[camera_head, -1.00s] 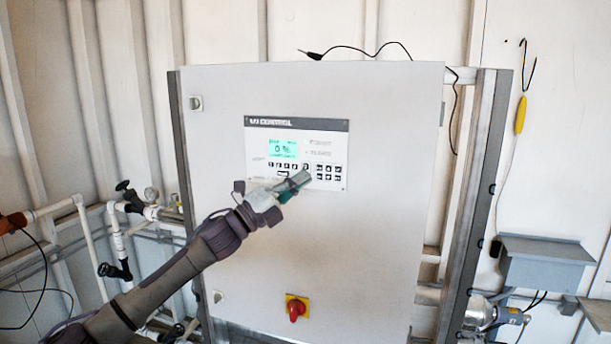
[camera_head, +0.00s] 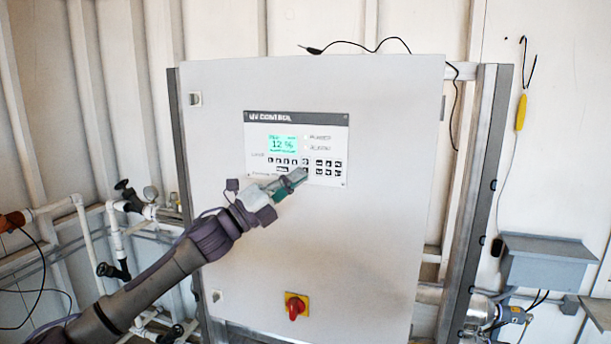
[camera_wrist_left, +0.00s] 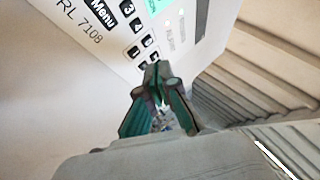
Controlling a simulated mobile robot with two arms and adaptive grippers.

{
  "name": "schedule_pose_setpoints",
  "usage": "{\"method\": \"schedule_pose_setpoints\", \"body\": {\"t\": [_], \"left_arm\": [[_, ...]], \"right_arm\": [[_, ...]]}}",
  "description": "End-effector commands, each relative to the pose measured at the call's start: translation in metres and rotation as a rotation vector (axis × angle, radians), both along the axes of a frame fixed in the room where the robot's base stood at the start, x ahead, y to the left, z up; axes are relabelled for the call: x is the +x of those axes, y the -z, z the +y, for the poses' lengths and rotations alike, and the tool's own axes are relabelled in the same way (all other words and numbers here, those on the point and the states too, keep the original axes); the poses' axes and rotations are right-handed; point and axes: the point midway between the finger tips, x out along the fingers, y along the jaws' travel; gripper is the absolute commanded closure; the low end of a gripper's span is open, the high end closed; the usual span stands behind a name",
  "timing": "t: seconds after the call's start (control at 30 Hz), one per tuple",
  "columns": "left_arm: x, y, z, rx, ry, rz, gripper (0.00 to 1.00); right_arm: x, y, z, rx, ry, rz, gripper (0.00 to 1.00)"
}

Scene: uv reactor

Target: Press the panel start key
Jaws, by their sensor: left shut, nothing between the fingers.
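The UV control panel (camera_head: 262,160) is on the front of a white cabinet. Its lit green screen (camera_head: 283,144) reads 12 %. Below the screen are a row of small dark keys and a block of keys (camera_head: 328,168) on the right. My left gripper (camera_head: 300,176) is shut and empty, its tips at the lower middle of the panel, near the keys. I cannot tell whether the tips touch the panel. In the left wrist view the gripper (camera_wrist_left: 158,72) points toward the panel (camera_wrist_left: 185,40), where a Menu key (camera_wrist_left: 103,12) and number keys show. My right gripper is not in view.
A red rotary switch (camera_head: 294,307) on a yellow plate sits low on the cabinet door (camera_head: 375,230). White pipes and valves (camera_head: 115,235) stand at the left. A grey box (camera_head: 545,262) is on the right wall. A black cable hangs over the cabinet top.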

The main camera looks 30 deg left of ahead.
Motion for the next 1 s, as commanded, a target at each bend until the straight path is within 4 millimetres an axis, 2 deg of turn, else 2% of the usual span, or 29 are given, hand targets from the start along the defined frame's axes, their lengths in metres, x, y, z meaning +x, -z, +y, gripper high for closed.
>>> {"method": "schedule_pose_setpoints", "body": {"t": [0.03, 0.33, 1.0], "left_arm": [[-0.006, 0.006, -0.002, 0.003, 0.001, 0.0, 1.0], [-0.033, 0.005, -0.008, 0.003, -0.001, 0.0, 1.0], [-0.037, 0.001, -0.01, 0.001, 0.0, 0.0, 1.0]], "right_arm": [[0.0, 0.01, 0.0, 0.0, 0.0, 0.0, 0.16], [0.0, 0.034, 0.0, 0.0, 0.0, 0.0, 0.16], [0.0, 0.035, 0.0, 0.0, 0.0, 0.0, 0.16]]}}
